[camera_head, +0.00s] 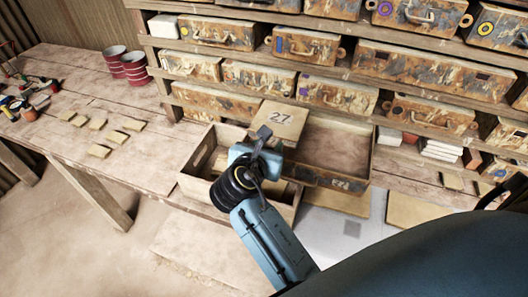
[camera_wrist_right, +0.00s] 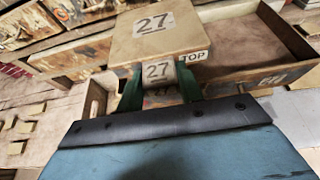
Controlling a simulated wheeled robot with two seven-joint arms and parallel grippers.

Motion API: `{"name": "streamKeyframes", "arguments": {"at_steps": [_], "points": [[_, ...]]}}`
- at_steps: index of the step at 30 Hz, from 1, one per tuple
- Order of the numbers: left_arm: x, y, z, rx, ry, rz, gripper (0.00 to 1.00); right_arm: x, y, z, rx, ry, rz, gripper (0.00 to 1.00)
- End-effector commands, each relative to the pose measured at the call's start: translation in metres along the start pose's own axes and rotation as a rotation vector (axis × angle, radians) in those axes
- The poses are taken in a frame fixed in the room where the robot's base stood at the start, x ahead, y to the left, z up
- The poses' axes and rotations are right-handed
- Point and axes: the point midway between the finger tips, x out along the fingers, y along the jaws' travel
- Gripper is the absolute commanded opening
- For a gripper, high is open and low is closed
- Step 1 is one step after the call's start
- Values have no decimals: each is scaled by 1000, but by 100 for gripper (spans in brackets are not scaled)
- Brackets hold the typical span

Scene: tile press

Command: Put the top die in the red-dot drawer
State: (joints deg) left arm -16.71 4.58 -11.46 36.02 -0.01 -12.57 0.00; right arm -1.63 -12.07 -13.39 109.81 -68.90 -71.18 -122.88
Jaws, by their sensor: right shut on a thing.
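The top die (camera_head: 282,120) is a pale wooden block marked 27. In the right wrist view the die (camera_wrist_right: 135,42) has a small front tab marked 27 and a TOP label beside it. My right gripper (camera_head: 262,142) is shut on the die; its green fingers (camera_wrist_right: 160,92) stand either side of the tab. The die is over the left part of a pulled-out, empty-looking drawer (camera_head: 335,183); I cannot tell whether it touches it. No red dot is clear on that drawer's front, which my gripper partly hides. My left gripper is not in view.
A wooden crate (camera_head: 193,183) with a handle hole stands just left of the open drawer. Shelves of closed, worn drawers (camera_head: 260,78) rise behind, some with coloured rings. Red cups (camera_head: 133,66) and several small tan blocks (camera_head: 99,151) are on the bench at left.

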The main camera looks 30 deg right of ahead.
Motion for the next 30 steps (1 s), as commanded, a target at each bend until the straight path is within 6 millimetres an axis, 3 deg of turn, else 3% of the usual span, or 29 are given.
{"name": "streamKeyframes", "arguments": {"at_steps": [20, 30], "points": [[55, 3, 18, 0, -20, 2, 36, 64, 0, 5, 5, -8, 1, 0], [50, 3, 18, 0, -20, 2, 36, 68, 0, -10, 2, -7, 1, 0]]}}
